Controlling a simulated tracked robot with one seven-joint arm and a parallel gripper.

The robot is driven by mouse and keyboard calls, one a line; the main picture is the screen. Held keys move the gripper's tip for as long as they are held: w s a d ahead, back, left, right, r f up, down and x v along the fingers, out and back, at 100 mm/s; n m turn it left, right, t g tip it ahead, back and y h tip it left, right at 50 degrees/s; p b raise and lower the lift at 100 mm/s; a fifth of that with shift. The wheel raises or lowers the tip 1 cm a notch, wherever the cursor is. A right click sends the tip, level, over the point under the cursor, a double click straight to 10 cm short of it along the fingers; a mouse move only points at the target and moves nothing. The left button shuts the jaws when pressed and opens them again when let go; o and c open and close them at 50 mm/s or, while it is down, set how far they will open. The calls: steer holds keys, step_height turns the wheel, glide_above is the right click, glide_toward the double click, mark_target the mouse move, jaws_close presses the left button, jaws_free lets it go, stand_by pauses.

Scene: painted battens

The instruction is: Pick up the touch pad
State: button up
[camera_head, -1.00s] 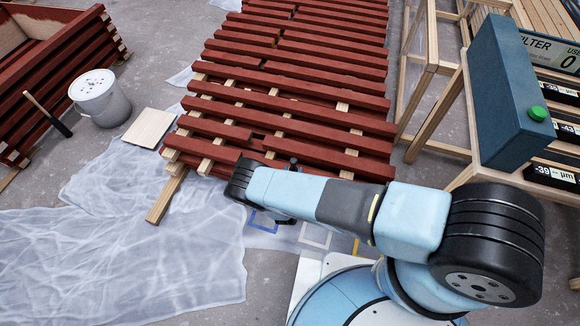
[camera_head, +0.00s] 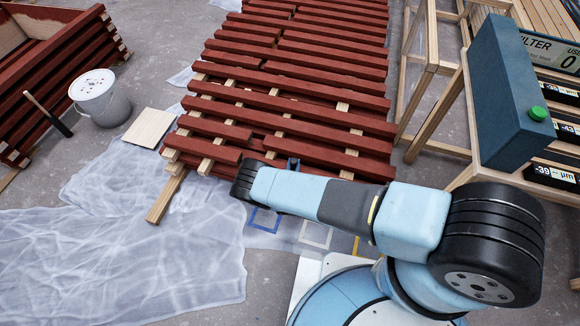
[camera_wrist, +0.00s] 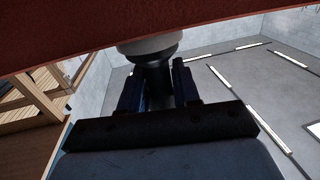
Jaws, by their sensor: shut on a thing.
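In the wrist view, the touch pad (camera_wrist: 150,46) appears as a pale grey, round, flat disc on a short dark stem. My gripper (camera_wrist: 158,80) has its two dark blue fingers on either side of the stem and is shut on it. The disc points away from the gripper, close under a red painted surface that fills the top of the view. In the head view, only a small blue part of my gripper (camera_head: 293,163) shows past my arm, at the near edge of the red battens (camera_head: 290,82). The pad is hidden there.
The red battens lie across pale wooden bearers (camera_head: 166,200). Translucent sheeting (camera_head: 130,250) covers the floor.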

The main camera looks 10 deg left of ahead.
mark_target(293, 164)
jaws_close()
steer(key=shift+r, duration=0.55)
step_height(293, 164, up, 2)
steer(key=shift+r, duration=0.2)
steer(key=s+d+r, duration=0.6)
steer(key=s+r, duration=0.3)
steer(key=s, duration=0.3)
steer(key=shift+s+r, duration=0.25)
steer(key=shift+s, duration=0.1)
